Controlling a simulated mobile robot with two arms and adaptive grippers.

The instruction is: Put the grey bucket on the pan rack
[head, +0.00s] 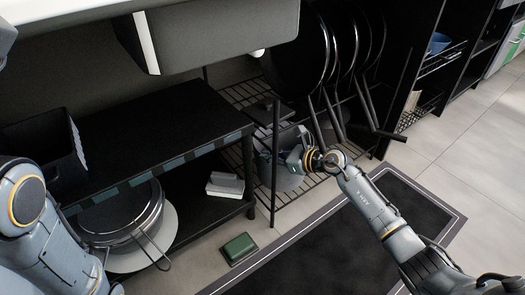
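The grey bucket (284,181) is at the lower level of the wire pan rack (241,92), behind a dark upright post. My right gripper (297,155) reaches in from the right and is at the bucket's upper right side, overlapping it in the view. Its fingertips are small and dark against the bucket, so I cannot tell whether they grip the rim. I cannot tell whether the bucket's base rests on the lower shelf. My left arm is at the left edge, and its gripper is out of view.
Several dark pans (297,55) hang at the rack, their handles pointing down near my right wrist. A black shelf unit (150,125) stands left, holding a black bin (45,150) and a large pot (115,212). A green box (239,248) lies on the floor beside a dark mat (335,250).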

